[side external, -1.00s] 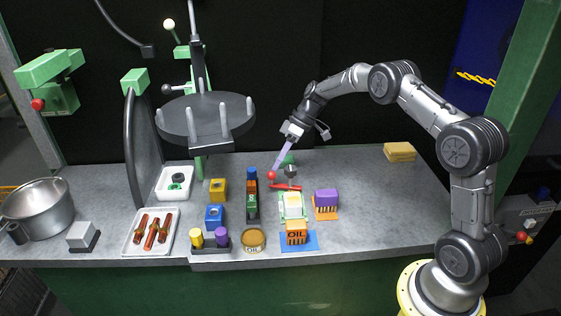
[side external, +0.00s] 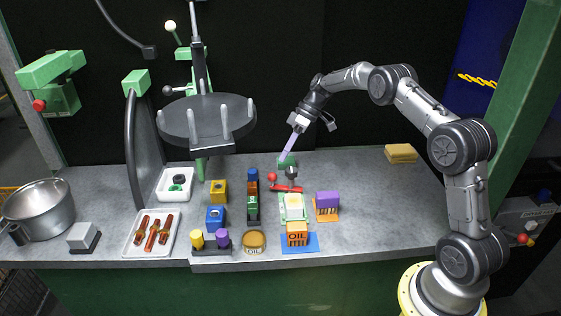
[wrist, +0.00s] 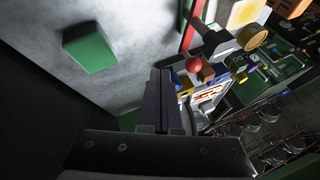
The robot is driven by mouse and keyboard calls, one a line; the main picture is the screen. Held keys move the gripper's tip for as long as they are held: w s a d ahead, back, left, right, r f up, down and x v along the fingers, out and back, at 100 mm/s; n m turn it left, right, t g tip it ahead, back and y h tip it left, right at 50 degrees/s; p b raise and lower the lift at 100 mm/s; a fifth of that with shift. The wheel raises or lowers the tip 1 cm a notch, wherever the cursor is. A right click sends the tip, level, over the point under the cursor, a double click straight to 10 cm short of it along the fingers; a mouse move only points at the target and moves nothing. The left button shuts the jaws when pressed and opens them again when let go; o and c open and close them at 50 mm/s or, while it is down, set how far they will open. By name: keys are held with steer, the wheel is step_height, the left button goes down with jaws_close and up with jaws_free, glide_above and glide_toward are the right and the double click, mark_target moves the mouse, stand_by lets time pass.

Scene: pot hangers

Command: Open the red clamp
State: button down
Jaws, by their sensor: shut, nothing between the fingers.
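The red clamp shows as a red ball knob (side external: 272,177) and a flat red bar (side external: 287,189) beside a small grey metal part (side external: 292,172), at the back of the white-and-green fixture. In the wrist view the red ball (wrist: 193,64) is just right of my fingertips, and the red bar (wrist: 194,25) runs above it. My gripper (side external: 284,157) is above and behind the ball in the side view, pointing down and left, apart from it as far as I can see. Its fingers (wrist: 163,73) are together, with nothing between them.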

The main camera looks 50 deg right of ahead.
steer(key=v, duration=0.9)
steer(key=shift+s+r, duration=0.2)
steer(key=shift+r, duration=0.1)
steer(key=shift+a, duration=0.1)
